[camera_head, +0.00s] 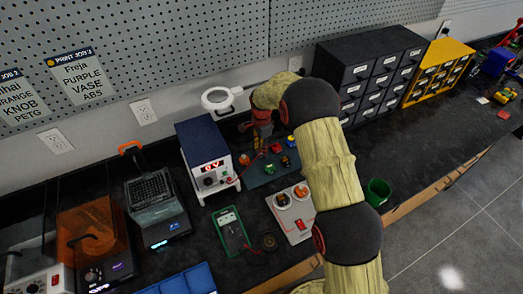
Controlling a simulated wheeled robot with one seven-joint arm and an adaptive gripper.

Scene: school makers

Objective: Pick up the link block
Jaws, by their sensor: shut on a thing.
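My gripper (261,146) points down over the left part of a dark blue-grey mat (259,179) on the bench, beside the power supply. Its fingers are small and dark in the head view. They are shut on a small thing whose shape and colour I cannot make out. I cannot tell from this view which piece is the link block, or whether the held thing is clear of the mat.
A power supply (209,172) with a red display stands left of the gripper. Dark drawers (352,73) stand back right. A white two-dish device (296,227), a green meter (231,231) and a green cup (378,191) are nearer.

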